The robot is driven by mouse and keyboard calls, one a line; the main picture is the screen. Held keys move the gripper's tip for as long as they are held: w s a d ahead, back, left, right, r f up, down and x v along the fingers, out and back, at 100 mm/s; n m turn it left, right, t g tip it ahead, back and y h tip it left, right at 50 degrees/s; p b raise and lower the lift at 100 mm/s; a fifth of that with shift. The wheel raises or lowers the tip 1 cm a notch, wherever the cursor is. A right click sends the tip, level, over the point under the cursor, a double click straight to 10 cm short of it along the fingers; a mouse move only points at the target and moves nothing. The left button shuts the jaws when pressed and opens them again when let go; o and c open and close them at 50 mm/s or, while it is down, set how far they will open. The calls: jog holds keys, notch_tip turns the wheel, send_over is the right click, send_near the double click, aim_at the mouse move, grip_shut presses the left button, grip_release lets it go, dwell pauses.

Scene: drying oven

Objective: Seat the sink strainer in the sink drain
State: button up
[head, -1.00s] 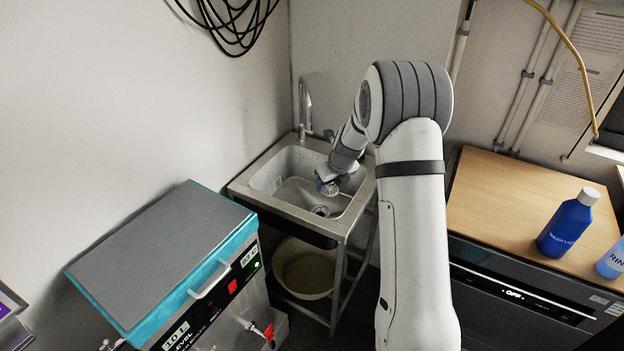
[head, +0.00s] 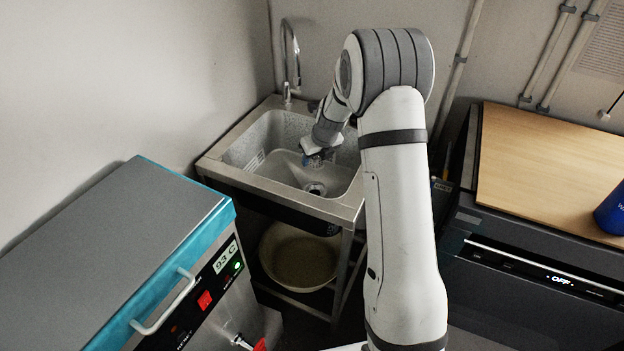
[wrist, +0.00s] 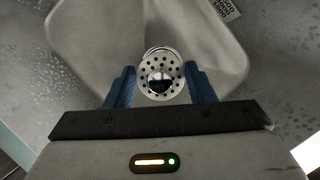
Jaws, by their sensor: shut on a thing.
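The sink strainer (wrist: 146,88) is a round metal disc with several holes and a dark, shiny middle. It sits between the blue fingers of my gripper (wrist: 160,76) in the wrist view, and the gripper is shut on it. In the head view my gripper (head: 313,160) is inside the sink basin (head: 272,178), above and slightly behind the drain (head: 315,189). The strainer is hard to make out there. The drain is a dark round opening with a metal rim in the basin floor, apart from the gripper. In the wrist view the strainer and gripper hide part of the basin floor.
A tall curved faucet (head: 288,60) stands at the sink's back left corner. A teal and grey water bath (head: 130,240) is at front left. A wooden top (head: 550,170) with a blue bottle (head: 611,210) is at right. A pale bowl (head: 300,258) is under the sink.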

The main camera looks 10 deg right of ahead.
aim_at(316, 164)
notch_tip(316, 164, down, 4)
jog(key=b, duration=0.2)
jog(key=shift+w+f+b, duration=0.1)
jog(key=shift+f+b, duration=0.05)
jog(key=shift+b, duration=0.2)
jog(key=shift+f+b, duration=1.25)
jog(key=shift+f, duration=1.6)
jog(key=shift+p, duration=1.1)
jog(key=shift+f+b, duration=0.55)
jog(key=shift+f, duration=0.35)
jog(key=o, duration=1)
jog(key=shift+o, duration=0.2)
